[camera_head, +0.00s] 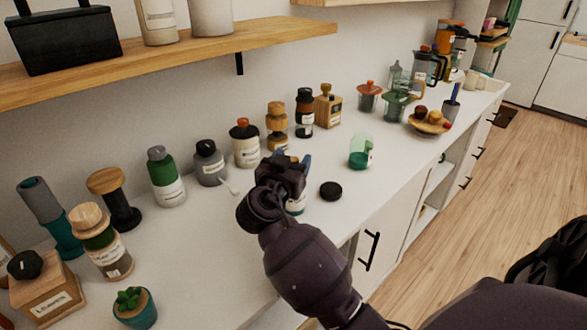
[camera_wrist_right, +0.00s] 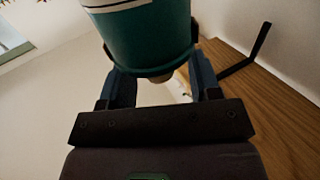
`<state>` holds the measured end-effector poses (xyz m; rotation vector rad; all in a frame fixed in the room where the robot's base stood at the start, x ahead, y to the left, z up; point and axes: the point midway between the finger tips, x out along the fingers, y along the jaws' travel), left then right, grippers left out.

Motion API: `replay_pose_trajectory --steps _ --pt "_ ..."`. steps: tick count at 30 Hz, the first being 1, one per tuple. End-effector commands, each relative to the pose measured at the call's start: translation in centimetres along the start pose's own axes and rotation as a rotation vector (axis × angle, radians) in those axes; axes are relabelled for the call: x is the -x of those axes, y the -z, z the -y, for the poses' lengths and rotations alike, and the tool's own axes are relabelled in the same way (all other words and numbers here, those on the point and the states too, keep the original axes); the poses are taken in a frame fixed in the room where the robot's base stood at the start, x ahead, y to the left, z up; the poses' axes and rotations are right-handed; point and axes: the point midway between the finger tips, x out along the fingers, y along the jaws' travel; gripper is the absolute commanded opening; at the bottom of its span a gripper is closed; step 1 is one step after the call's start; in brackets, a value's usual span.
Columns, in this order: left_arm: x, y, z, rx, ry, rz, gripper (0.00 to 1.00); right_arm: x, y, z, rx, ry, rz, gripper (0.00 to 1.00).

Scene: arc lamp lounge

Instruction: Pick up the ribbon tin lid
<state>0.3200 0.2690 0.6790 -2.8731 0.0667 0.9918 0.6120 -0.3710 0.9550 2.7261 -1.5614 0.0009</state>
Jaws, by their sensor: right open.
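My right gripper (camera_head: 292,160) is open above the counter, in front of the bottles. In the right wrist view a teal cylinder (camera_wrist_right: 152,42) with a white label and a darker rim lies between the spread fingers (camera_wrist_right: 162,88). A small tan knob (camera_wrist_right: 180,77) shows at its near end. In the head view a pale, labelled container (camera_head: 296,205) is mostly hidden behind my gripper; I cannot tell whether it is the same one. A black round disc (camera_head: 331,191) lies flat to its right. I cannot tell which piece is the ribbon tin lid. My left gripper is out of view.
Several bottles and jars line the wall, among them a green and white bottle (camera_head: 167,177) and a cream jar (camera_head: 245,143). A clear green mug (camera_head: 361,152) and a fruit bowl (camera_head: 429,123) stand farther right. A wooden shelf (camera_head: 270,36) overhangs the counter (camera_head: 205,250).

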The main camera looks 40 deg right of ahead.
Motion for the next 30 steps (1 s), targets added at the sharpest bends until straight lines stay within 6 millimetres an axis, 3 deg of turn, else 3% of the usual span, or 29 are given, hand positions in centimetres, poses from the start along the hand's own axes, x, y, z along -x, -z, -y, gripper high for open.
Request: replay_pose_trajectory --steps 6,15,25,30 --pt "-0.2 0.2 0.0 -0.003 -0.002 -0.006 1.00 -2.4 0.0 0.0 0.002 -0.001 -0.001 0.57" --pt "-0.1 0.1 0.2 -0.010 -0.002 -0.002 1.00 -2.7 0.0 0.0 0.001 0.000 0.001 0.56" --pt "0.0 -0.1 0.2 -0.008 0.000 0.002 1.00 -2.7 0.0 -0.1 0.001 -0.001 0.000 0.05" --pt "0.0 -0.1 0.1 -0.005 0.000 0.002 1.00 -2.7 0.0 -0.1 0.001 -0.001 0.000 0.04"
